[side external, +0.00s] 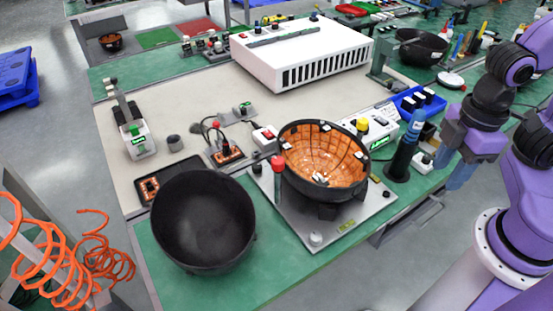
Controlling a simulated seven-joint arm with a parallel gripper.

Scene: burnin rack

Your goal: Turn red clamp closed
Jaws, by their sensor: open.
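The red clamp (278,166) has an upright red handle at the left rim of a black bowl-shaped fixture (326,196). The fixture is lined with orange panels (325,160) and sits on a grey metal plate (345,225). My gripper (453,168) is at the right, above the bench edge, open and empty. How the red clamp's foot meets the rim is too small to tell.
An empty black bowl (203,222) is left of the plate. A white power box (368,131), blue bin (418,103) and large white vented box (301,52) stand behind.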

